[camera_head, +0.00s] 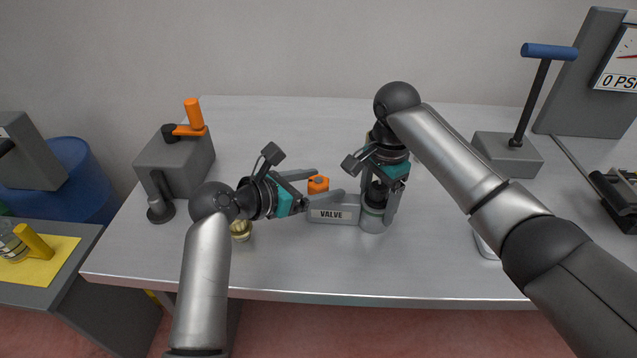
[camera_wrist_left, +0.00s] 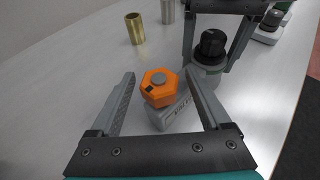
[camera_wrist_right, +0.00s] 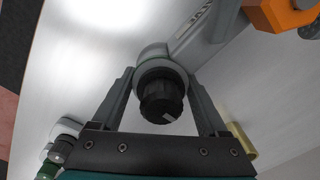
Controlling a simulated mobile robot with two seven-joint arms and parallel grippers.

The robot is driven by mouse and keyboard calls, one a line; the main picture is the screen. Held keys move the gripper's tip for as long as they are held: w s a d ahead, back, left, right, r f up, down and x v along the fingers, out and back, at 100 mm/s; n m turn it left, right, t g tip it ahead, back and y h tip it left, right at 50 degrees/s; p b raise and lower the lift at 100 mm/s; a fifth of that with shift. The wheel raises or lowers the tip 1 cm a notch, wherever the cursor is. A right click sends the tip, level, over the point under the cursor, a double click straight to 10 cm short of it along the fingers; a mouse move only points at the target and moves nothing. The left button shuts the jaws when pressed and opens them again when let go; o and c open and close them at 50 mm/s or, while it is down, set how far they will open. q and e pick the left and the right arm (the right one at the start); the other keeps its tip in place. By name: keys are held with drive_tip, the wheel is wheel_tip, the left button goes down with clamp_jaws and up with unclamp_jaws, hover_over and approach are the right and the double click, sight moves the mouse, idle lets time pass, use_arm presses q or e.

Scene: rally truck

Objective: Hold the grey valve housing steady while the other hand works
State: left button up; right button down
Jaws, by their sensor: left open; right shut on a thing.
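The grey valve housing (camera_head: 333,215), labelled VALVE, lies on the table near its front. Its right end is a round grey body with a black knob, which also shows in the right wrist view (camera_wrist_right: 162,97). My right gripper (camera_head: 378,215) points down and is shut on this round end, a finger on each side. An orange hex cap (camera_head: 318,184) sits at the housing's left end. My left gripper (camera_head: 327,183) is open, with its fingers on either side of the orange cap. In the left wrist view the cap (camera_wrist_left: 159,88) is between the fingers, apart from both.
A grey box with an orange handle (camera_head: 193,118) stands at the back left. A brass piece (camera_head: 241,230) stands beside my left wrist. A pump with a blue handle (camera_head: 549,51) and a pressure gauge (camera_head: 618,60) are at the right. The table's back middle is clear.

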use_arm(q)
clamp_jaws()
idle(0.5)
drive_tip(key=shift+m+g, duration=0.3)
drive_tip(key=m+g+h, duration=0.3)
drive_tip(key=m+g, duration=0.4)
drive_tip(key=shift+g+h, duration=0.4)
drive_tip(key=shift+m+g, duration=1)
drive_tip(key=shift+w+m+g, duration=0.1)
drive_tip(key=shift+m+g, duration=0.7)
drive_tip(key=shift+g, duration=0.1)
